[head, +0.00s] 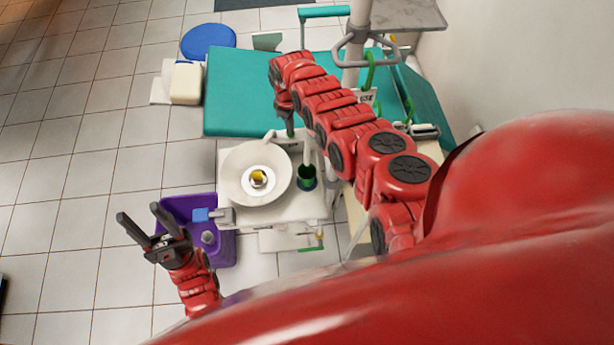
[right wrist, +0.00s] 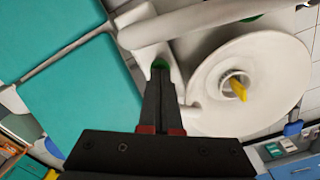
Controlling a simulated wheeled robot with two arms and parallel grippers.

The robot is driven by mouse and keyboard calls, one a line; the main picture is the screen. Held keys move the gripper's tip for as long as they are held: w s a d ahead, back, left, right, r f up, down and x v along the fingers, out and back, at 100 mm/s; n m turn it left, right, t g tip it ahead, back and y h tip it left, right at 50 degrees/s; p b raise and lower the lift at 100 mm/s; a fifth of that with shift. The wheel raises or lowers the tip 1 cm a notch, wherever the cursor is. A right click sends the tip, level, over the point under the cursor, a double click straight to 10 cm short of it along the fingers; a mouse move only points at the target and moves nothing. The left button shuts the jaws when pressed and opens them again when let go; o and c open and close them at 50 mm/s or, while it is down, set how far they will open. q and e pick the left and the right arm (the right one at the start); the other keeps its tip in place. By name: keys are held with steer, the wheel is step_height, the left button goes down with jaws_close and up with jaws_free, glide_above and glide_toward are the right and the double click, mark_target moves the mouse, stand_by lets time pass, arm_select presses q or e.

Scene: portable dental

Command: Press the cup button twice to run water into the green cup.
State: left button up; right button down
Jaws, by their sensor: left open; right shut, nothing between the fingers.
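The green cup (head: 306,177) stands on the white dental unit, right of the round white bowl (head: 235,188). In the right wrist view a green button (right wrist: 159,63) shows on the white unit, just beyond my right fingertips. My right gripper (head: 290,133) is shut and empty, pointing down at the unit's far edge. In the right wrist view its closed fingers (right wrist: 158,80) overlap the button's near edge; I cannot tell whether they touch it. The button is hidden in the head view. My left gripper (head: 139,212) is open and empty, left of the unit.
A yellow object (head: 258,175) sits in the bowl's centre. A purple bin (head: 222,250) stands on the floor beside my left gripper. The teal dental chair (head: 238,90) lies beyond the unit, with a blue stool (head: 208,41) behind. The tiled floor at left is mostly clear.

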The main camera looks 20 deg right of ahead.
steer(key=shift+f+b, duration=0.55)
steer(key=shift+f, duration=0.15)
steer(key=shift+r, duration=0.1)
steer(key=shift+r+p, duration=1.2)
steer(key=shift+p, duration=0.1)
steer(key=shift+f, duration=0.1)
steer(key=shift+f+b, duration=1.1)
steer(key=shift+b, duration=0.05)
steer(key=shift+r, duration=0.15)
steer(key=shift+r+p, duration=1.05)
steer(key=shift+p, duration=0.15)
